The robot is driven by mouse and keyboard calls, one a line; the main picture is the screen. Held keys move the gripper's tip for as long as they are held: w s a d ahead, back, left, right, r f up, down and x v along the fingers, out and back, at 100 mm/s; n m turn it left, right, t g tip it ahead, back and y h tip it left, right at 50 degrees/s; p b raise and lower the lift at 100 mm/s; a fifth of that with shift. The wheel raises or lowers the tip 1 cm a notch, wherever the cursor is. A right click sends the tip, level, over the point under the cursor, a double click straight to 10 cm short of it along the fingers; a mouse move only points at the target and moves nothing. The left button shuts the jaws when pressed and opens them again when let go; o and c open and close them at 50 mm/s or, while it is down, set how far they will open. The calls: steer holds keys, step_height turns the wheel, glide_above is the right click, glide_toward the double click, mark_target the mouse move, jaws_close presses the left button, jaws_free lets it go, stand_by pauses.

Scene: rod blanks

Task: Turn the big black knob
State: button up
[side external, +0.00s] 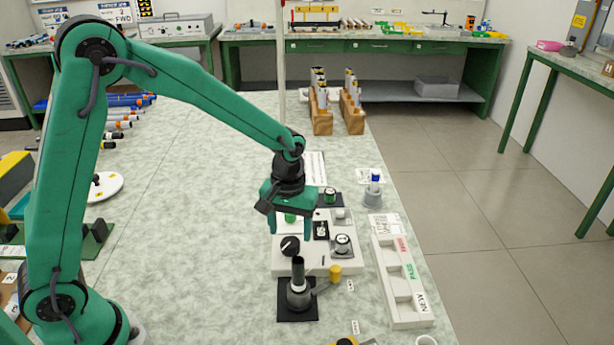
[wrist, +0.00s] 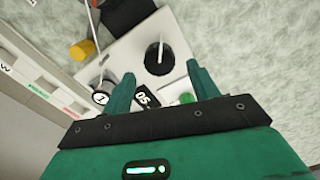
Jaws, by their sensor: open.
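The big black knob (side external: 290,246) with a white line across its top sits on the light control panel (side external: 312,262), towards its left. In the wrist view the knob (wrist: 160,58) appears ahead of the space between my fingertips, its white line pointing roughly up the picture. My gripper (side external: 290,227) is open and empty above the panel, its fingers pointing down. In the wrist view its two green fingers (wrist: 160,76) are spread apart. I see no finger touching the knob, though the exact height gap is hard to tell.
A smaller silver-and-black knob (side external: 342,244), a dark display (side external: 321,230) and a green button (wrist: 187,98) share the panel. A black stand with an upright tube (side external: 298,290) and a yellow cap (side external: 335,272) stand in front. A labelled white tray (side external: 393,281) lies to the right.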

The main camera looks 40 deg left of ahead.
mark_target(288, 242)
steer(key=shift+r, duration=2.4)
steer(key=shift+s+a+r, duration=0.15)
steer(key=shift+s+r, duration=0.05)
steer(key=shift+r, duration=0.2)
steer(key=s+a+r+m+t, duration=0.2)
steer(key=s+r, duration=0.3)
steer(key=s, duration=0.4)
steer(key=s+a+r+m+t, duration=0.3)
steer(key=s+a+r, duration=0.2)
steer(key=s, duration=0.5)
steer(key=shift+r+t, duration=0.3)
steer(key=shift+r, duration=0.5)
